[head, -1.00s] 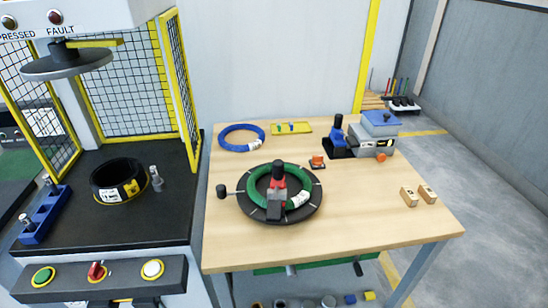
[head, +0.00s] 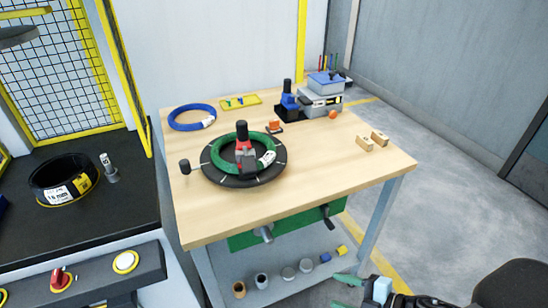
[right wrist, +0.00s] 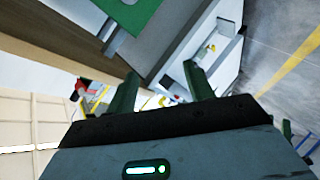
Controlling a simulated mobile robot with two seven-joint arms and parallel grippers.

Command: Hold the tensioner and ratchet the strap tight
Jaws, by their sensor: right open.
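The tensioner (head: 245,155), a red and grey tool with a black knob on top, stands on the green coil (head: 226,162). The coil lies flat on a round black turntable (head: 215,178) on the wooden table. The strap cannot be made out at this size. My right gripper (head: 336,290) is low at the bottom right of the head view, in front of the table and well away from the tensioner. Its green fingers are apart with nothing between them, also in the right wrist view (right wrist: 162,72). My left gripper is not in view.
The table (head: 330,165) also holds a blue coil (head: 192,117), a yellow tray (head: 240,101), a blue tool with a black knob (head: 289,100), a grey box (head: 322,103) and two wooden blocks (head: 365,143). A lower shelf (head: 285,289) holds several small items. Floor is clear at right.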

